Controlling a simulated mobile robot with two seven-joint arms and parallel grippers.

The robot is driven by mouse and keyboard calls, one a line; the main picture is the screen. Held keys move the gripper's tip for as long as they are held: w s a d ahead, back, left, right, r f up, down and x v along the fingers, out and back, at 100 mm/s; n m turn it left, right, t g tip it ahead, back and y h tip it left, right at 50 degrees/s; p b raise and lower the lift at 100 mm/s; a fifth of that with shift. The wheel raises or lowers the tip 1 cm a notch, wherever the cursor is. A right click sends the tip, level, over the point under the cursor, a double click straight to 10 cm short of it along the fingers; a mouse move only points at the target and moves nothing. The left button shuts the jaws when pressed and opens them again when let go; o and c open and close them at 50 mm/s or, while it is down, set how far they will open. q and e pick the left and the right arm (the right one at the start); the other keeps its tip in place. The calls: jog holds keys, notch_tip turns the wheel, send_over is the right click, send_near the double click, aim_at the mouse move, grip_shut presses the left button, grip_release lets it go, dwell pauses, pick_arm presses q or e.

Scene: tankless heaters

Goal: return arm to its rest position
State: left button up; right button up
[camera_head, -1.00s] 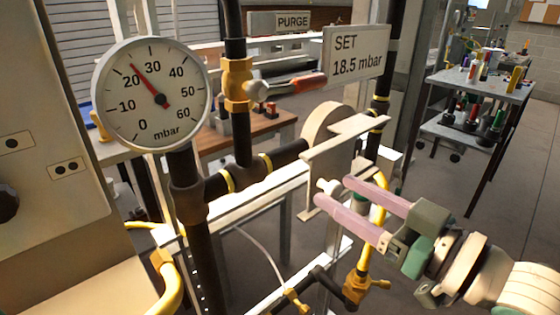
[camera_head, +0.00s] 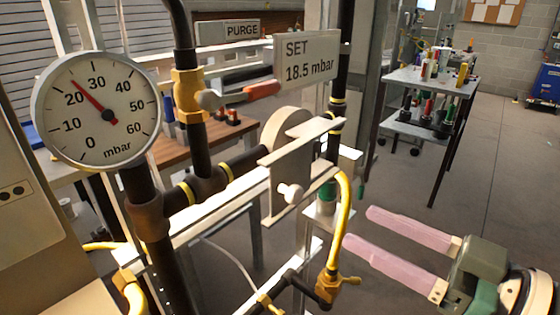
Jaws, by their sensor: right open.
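My right gripper (camera_head: 388,237) is at the lower right, with two pink fingers spread apart and nothing between them. Its fingers point left toward the pipework, clear of the small pale knob (camera_head: 290,193) on the regulator's plate (camera_head: 300,160). The round regulator body (camera_head: 287,127) sits behind that plate. The pressure gauge (camera_head: 97,110) at the left has its red needle a little above 20 mbar. A sign (camera_head: 308,60) reads SET 18.5 mbar. My left gripper is not in view.
A PURGE sign (camera_head: 228,31) and a red-handled valve (camera_head: 240,95) are above the dark pipes. A yellow hose (camera_head: 342,210) runs down close to my right fingertips. A cart (camera_head: 432,80) with bottles stands at the back right. The floor (camera_head: 480,150) beyond my gripper is clear.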

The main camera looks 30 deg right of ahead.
dwell(0.3)
jog(key=s+a+f+m+g+h+p, duration=0.1)
jog(key=a+f+m+g+h+p, duration=0.15)
jog(key=a+g+h, duration=0.3)
jog(key=s+r+g+h+p, duration=0.1)
jog(key=s+r+g+p, duration=0.1)
jog(key=s+g, duration=0.3)
jog(key=s+r+g+p, duration=0.1)
jog(key=s+r+g, duration=0.15)
jog(key=s, duration=0.35)
notch_tip(320, 180, up, 38)
jog(key=s+p, duration=0.1)
jog(key=p, duration=3.7)
jog(key=shift+a, duration=0.15)
